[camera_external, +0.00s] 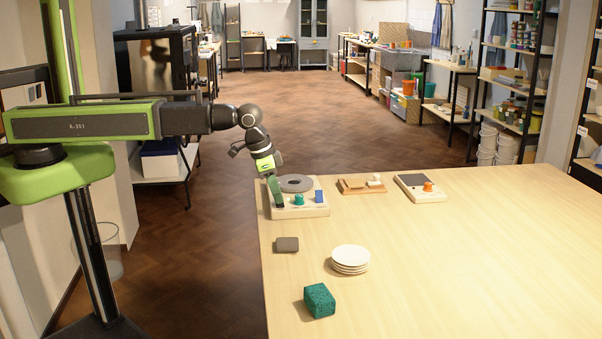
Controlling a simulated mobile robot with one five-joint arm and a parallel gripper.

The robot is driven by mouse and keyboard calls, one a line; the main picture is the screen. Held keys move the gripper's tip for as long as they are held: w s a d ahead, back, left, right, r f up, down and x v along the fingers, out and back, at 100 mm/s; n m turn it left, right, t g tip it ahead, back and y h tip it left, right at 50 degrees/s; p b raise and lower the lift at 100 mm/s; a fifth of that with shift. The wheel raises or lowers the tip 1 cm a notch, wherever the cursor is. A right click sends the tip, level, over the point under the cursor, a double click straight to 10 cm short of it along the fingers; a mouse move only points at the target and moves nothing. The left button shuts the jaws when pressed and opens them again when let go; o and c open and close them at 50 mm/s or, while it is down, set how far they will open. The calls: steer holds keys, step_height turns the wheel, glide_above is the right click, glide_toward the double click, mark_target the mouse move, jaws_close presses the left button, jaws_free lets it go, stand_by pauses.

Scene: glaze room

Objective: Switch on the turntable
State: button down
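The turntable (322,211) sits at the far left corner of the wooden table. It has a pale base, a round grey disc (296,183) with a hole or dark centre, a teal knob (299,199) and a blue switch-like block (318,196) on its front part. My gripper (277,193) points down at the left side of the turntable, left of the teal knob. A green finger covers part of the base and disc edge. I cannot tell whether it touches the turntable or whether the fingers are open or shut.
Right of the turntable are a wooden board (352,188) with a small white piece and a dark-topped device (413,181) with an orange knob. Nearer are a grey-brown block (287,244), stacked pale discs (350,259) and a teal block (319,301). The table's right side is clear.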

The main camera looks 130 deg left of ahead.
steer(key=shift+s+a, duration=0.1)
steer(key=shift+s, duration=0.1)
steer(key=shift+s+a, duration=0.4)
steer(key=shift+a, duration=0.15)
steer(key=shift+r, duration=0.1)
steer(key=w+p+v, duration=0.1)
steer(key=p+v, duration=1.3)
steer(key=shift+w, duration=0.25)
steer(key=shift+a, duration=0.1)
